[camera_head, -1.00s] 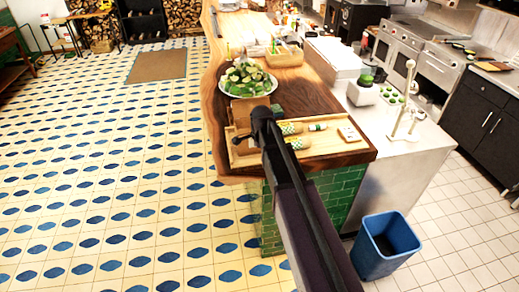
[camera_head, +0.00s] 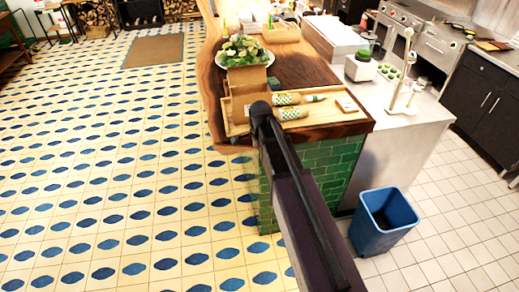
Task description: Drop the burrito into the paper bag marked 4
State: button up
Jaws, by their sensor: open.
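Wrapped burritos with green-and-white patterned ends lie on a wooden tray (camera_head: 325,115) at the near end of the counter. One burrito (camera_head: 287,99) lies behind another (camera_head: 292,113); both are just right of my arm's end. A brown paper bag (camera_head: 247,76) stands at the tray's left, beside the salad plate; its lower part is partly behind my arm. I cannot read a number on it. My dark arm reaches up from the bottom, its end joint over the tray's left part. My gripper is hidden behind that joint.
A plate of green salad (camera_head: 243,51) sits behind the bag. A small pale item (camera_head: 347,105) lies at the tray's right end. A blue bin (camera_head: 383,222) stands on the floor right of the green-tiled counter base (camera_head: 322,170).

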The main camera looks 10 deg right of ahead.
jog(key=shift+s+f, duration=0.35)
jog(key=shift+s, duration=0.2)
jog(key=s+d+f+n+b, duration=0.1)
jog(key=s+f+n+b, duration=0.1)
jog(key=s+n, duration=1.3)
jog(key=shift+d+f+g+b, duration=0.2)
jog(key=shift+d+g+b, duration=0.05)
jog(key=shift+g+b, duration=0.1)
